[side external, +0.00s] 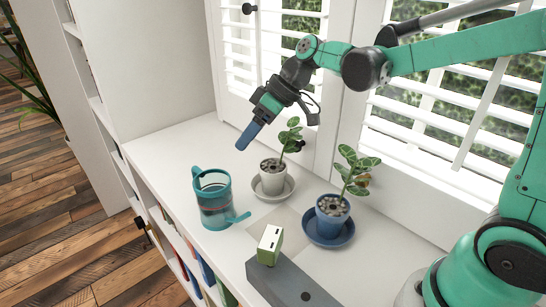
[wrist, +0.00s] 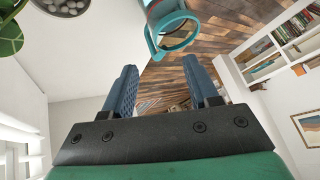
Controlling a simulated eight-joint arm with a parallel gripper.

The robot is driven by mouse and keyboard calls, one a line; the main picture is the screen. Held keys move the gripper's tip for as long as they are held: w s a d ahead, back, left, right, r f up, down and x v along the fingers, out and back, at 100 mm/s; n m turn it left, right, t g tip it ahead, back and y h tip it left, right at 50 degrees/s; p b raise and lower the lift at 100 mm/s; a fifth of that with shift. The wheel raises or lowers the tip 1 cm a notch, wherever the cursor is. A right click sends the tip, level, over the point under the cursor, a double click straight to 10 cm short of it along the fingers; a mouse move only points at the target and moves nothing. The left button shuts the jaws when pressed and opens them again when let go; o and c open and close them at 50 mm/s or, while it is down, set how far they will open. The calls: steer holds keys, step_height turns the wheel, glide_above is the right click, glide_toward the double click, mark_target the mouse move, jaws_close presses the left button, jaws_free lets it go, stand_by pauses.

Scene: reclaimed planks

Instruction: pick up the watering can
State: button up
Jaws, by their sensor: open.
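The watering can (side external: 214,200) is teal with a grey band and stands upright near the front edge of the white shelf top. Its handle is at the left and its spout points right. In the wrist view part of the watering can (wrist: 166,20) shows at the top, with its ring-shaped handle toward the gripper. My gripper (side external: 242,144) is in the air above and behind the can, to its upper right, apart from it. The wrist view shows both blue fingers of my gripper (wrist: 160,84) spread, with nothing between them.
A plant in a white pot (side external: 272,178) stands behind the can, close below my gripper. A plant in a blue pot (side external: 331,215) stands farther right. A grey block (side external: 292,284) with a small green box (side external: 269,244) is in front. Shuttered windows line the back.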

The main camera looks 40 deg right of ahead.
steer(key=w+f+n+y, duration=0.3)
steer(key=w+n+y, duration=0.1)
steer(key=w, duration=0.2)
steer(key=n+g+y, duration=0.2)
steer(key=n+y, duration=0.2)
steer(key=n, duration=0.2)
glide_toward(194, 173)
steer(key=shift+w+a+f, duration=0.65)
steer(key=shift+a+f, duration=0.25)
steer(key=shift+a, duration=0.05)
steer(key=x, duration=0.7)
steer(key=shift+s+a, duration=0.2)
steer(key=shift+a, duration=0.1)
jaws_close()
steer(key=shift+r, duration=0.1)
